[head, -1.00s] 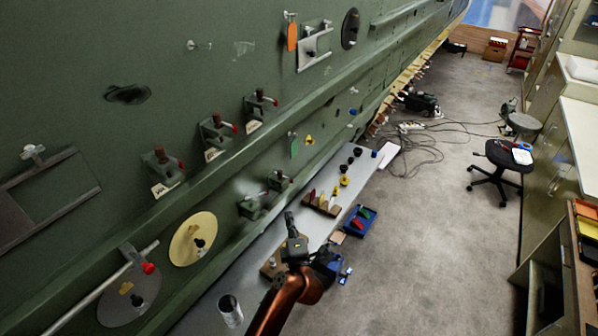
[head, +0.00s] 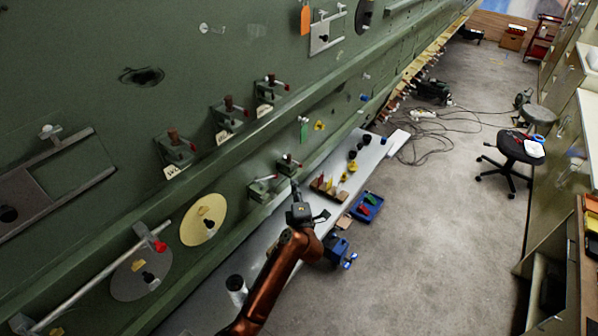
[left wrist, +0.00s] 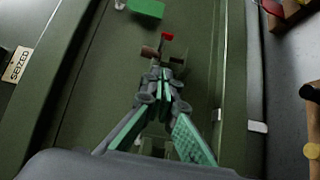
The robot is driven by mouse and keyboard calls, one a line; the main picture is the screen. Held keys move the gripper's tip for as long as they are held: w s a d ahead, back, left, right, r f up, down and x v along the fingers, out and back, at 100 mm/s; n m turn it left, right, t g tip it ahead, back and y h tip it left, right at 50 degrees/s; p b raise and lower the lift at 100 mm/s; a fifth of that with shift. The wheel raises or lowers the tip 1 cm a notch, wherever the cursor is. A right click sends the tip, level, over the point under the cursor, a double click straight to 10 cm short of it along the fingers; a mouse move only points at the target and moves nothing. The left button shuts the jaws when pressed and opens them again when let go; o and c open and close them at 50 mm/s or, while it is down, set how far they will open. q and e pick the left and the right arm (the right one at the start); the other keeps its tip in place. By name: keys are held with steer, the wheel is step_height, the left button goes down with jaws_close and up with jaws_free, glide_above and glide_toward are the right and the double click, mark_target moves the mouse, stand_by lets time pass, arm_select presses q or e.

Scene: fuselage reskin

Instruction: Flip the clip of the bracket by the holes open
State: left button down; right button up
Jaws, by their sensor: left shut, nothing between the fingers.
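Two small green clip brackets sit on the lower ledge of the green fuselage: a left one (head: 262,188) and a right one (head: 288,162). Three larger brackets with dark red knobs form a row above, one of them here (head: 229,108). I cannot tell which one the task names. My left gripper (head: 295,184) is shut and empty, just below the right lower bracket. In the left wrist view its fingertips (left wrist: 161,76) are together in front of a bracket with a red-tipped lever (left wrist: 166,38). The fingers partly hide that bracket, so contact is unclear.
A green tag (left wrist: 146,8) hangs above the bracket.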

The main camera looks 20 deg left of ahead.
arm_select(q)
glide_toward(293, 162)
steer(key=w, duration=0.3)
steer(key=shift+w+f+p, duration=0.3)
steer(key=shift+w+p, duration=0.15)
steer(key=shift+w, duration=0.45)
